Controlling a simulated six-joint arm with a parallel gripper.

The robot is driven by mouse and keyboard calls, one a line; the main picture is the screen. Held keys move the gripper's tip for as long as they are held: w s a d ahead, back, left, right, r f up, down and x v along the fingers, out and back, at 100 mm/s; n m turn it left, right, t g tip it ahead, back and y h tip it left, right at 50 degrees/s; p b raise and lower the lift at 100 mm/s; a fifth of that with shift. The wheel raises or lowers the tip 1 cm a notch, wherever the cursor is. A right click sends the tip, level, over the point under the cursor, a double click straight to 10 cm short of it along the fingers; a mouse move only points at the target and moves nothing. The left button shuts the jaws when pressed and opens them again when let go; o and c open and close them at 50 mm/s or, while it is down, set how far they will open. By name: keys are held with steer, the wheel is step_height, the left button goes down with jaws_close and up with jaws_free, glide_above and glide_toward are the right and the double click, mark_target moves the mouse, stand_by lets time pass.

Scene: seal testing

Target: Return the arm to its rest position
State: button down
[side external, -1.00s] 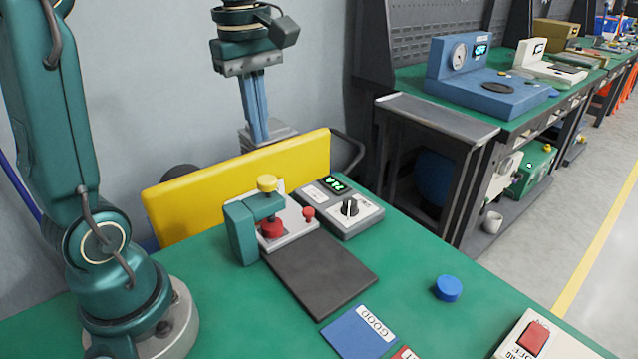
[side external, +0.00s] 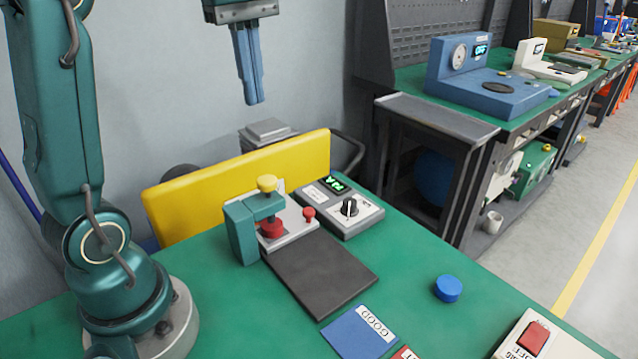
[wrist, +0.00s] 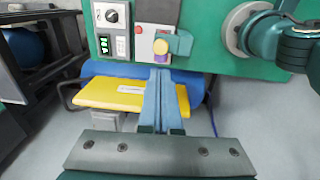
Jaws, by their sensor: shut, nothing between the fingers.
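My gripper (side external: 255,100) is shut and empty, with its two blue fingers together and pointing down. In the side external view it hangs high above and behind the yellow panel (side external: 240,185), clear of the table. In the wrist view my gripper (wrist: 161,72) shows its fingers pressed together, reaching across the picture over the yellow panel (wrist: 110,94). The top of the gripper and wrist are cut off by the upper edge of the side external view.
Free air surrounds the gripper.

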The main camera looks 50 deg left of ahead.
steer(key=s+d+f+m+t, duration=0.1)
steer(key=s+d+m+t, duration=0.1)
steer(key=s+d+m, duration=0.35)
steer(key=s+d+f+m+t, duration=0.2)
steer(key=d+f+m, duration=0.1)
steer(key=f+m, duration=0.7)
steer(key=shift+s+f+m+t, duration=0.2)
steer(key=shift+m+t, duration=0.2)
steer(key=shift+m, duration=0.85)
